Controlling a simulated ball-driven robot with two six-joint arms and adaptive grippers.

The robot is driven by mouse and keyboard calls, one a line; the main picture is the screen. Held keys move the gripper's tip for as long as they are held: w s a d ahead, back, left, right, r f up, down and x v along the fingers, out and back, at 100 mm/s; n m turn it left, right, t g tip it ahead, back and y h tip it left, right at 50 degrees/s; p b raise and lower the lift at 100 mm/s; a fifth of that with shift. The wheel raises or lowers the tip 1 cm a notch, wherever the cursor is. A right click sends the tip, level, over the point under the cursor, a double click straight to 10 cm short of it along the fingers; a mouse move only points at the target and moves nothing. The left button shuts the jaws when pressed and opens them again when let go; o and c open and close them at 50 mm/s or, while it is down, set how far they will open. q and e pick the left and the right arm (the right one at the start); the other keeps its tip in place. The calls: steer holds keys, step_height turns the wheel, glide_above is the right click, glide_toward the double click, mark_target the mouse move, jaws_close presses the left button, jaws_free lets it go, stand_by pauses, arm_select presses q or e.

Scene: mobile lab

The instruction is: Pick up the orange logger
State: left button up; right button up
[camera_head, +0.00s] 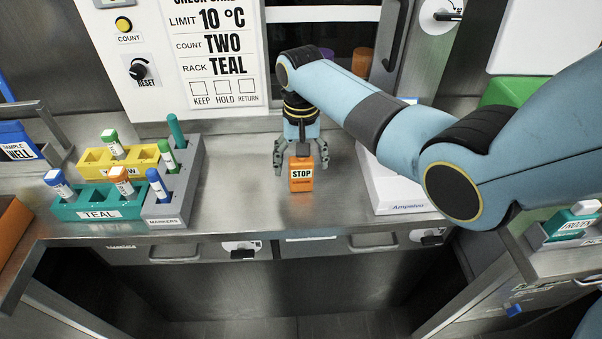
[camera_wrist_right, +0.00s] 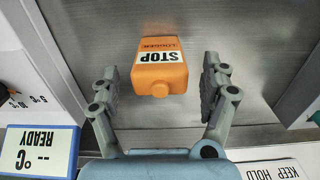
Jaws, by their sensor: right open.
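The orange logger (camera_head: 301,183) stands on the steel counter near its front edge, with a white STOP label on it. My right gripper (camera_head: 300,160) is open just behind it in the head view. In the right wrist view the logger (camera_wrist_right: 160,70) lies between and slightly beyond the two open fingers of my right gripper (camera_wrist_right: 160,88). Clear gaps show on both sides, and neither finger touches it. My left gripper is not in view.
A teal rack (camera_head: 75,208), a yellow rack (camera_head: 93,164) and a grey marker holder (camera_head: 190,180) stand to the left. A white Ampelvo box (camera_head: 398,200) stands to the right, under my right arm. The counter (camera_head: 250,205) around the logger is clear.

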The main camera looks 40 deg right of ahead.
steer(key=c, duration=1.3)
